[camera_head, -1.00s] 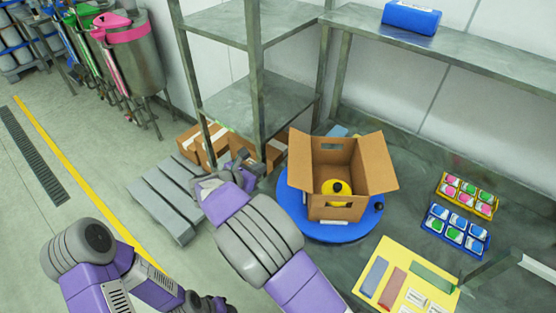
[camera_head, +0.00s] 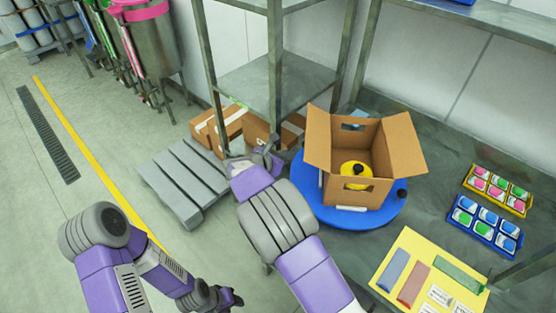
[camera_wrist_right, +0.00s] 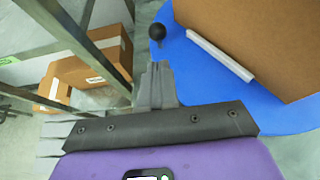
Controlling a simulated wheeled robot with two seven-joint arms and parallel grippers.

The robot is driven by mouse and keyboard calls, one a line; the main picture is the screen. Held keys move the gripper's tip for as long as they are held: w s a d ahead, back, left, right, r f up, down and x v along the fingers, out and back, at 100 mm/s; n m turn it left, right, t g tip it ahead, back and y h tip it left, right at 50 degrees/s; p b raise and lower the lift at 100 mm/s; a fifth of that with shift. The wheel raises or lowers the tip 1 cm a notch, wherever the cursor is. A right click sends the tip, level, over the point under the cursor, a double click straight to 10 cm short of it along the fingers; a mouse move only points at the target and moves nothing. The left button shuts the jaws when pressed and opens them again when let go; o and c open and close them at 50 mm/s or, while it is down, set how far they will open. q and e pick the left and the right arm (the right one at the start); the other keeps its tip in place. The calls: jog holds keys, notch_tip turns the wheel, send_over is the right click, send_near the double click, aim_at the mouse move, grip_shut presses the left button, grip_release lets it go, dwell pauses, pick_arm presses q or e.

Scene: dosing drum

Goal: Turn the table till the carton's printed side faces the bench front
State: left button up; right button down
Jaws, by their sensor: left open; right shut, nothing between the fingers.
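The brown carton (camera_head: 342,190) stands open on the blue round table (camera_head: 392,213), with a yellow drum (camera_head: 352,169) inside. Its visible near side has a hand hole and no print I can make out; the other outer sides are mostly hidden. One black knob (camera_head: 401,194) is at the table's right rim. Another black knob (camera_wrist_right: 157,32) shows in the right wrist view, just beyond the fingertips. My right gripper (camera_head: 268,156) is shut and empty at the table's left; its fingers (camera_wrist_right: 155,75) also show in its wrist view. My left gripper (camera_head: 230,298) is low, away from the table, open.
A metal shelf post (camera_head: 275,75) rises close behind my right gripper. Cardboard boxes (camera_head: 225,128) and a grey pallet (camera_head: 185,180) lie to the left. A yellow mat (camera_head: 412,245), a yellow tray (camera_head: 518,212) and a blue tray (camera_head: 455,226) lie on the bench to the right.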

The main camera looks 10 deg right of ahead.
aim_at(303, 146)
jog(key=b+x, duration=0.1)
jog(key=x, duration=0.5)
jog(key=shift+w+d+r, duration=0.15)
jog(key=shift+d, duration=0.05)
jog(key=shift+w+d+b, duration=0.3)
jog(key=shift+w+d, duration=0.1)
jog(key=shift+d, duration=0.05)
jog(key=shift+d, duration=0.1)
